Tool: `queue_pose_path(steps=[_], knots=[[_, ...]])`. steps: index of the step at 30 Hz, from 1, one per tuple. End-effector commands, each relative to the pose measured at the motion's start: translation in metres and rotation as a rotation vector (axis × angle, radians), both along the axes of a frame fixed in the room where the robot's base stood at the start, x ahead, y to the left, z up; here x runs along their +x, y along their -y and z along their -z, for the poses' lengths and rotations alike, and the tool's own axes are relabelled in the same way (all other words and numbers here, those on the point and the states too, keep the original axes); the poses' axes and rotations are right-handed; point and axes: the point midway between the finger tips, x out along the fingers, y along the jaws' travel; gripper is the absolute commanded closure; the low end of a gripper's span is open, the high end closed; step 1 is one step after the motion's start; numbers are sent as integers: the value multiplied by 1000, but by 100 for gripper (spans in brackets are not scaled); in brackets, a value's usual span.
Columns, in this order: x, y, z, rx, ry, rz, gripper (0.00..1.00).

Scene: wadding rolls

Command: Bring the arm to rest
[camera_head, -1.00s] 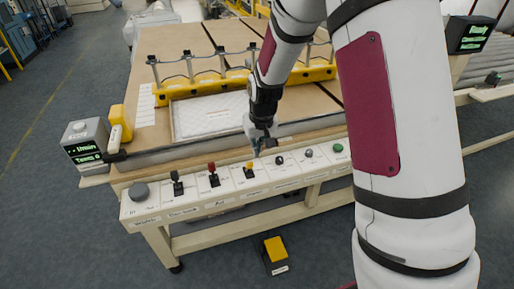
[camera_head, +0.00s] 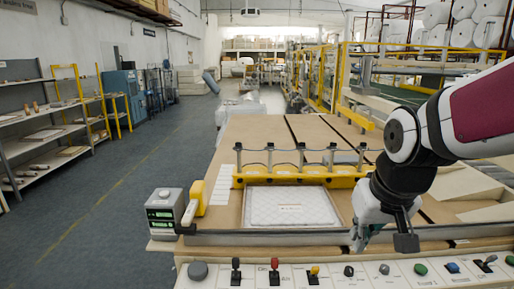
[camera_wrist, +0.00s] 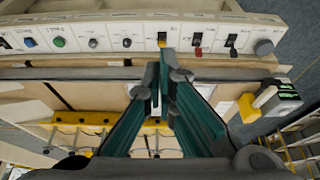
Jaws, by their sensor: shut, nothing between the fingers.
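My gripper (camera_head: 382,243) hangs from my bent arm at the right of the head view, over the front edge of the worktable (camera_head: 224,225). In the wrist view my gripper (camera_wrist: 162,72) shows its two fingers meeting at the tips, shut and empty. The control panel also shows along the bottom of the head view (camera_head: 255,281), with several levers and knobs. I cannot tell whether the fingertips touch anything.
A white quilted pad (camera_head: 290,207) lies on the table before a yellow clamp bar (camera_head: 297,178). A grey display box (camera_head: 165,214) and a yellow handle (camera_head: 193,200) sit at the left corner. Shelves (camera_head: 45,130) line the left wall. The floor (camera_head: 110,210) between is clear.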

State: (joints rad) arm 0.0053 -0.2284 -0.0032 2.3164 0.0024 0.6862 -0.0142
Motion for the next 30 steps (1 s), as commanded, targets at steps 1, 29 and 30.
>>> queue_pose_path(steps=[1, 29, 30], knots=[[-17, 0, -11, -1, 17, -1, 100], [-144, 0, -36, -6, 78, 3, 100], [-144, 0, -36, -5, 78, 3, 100]])
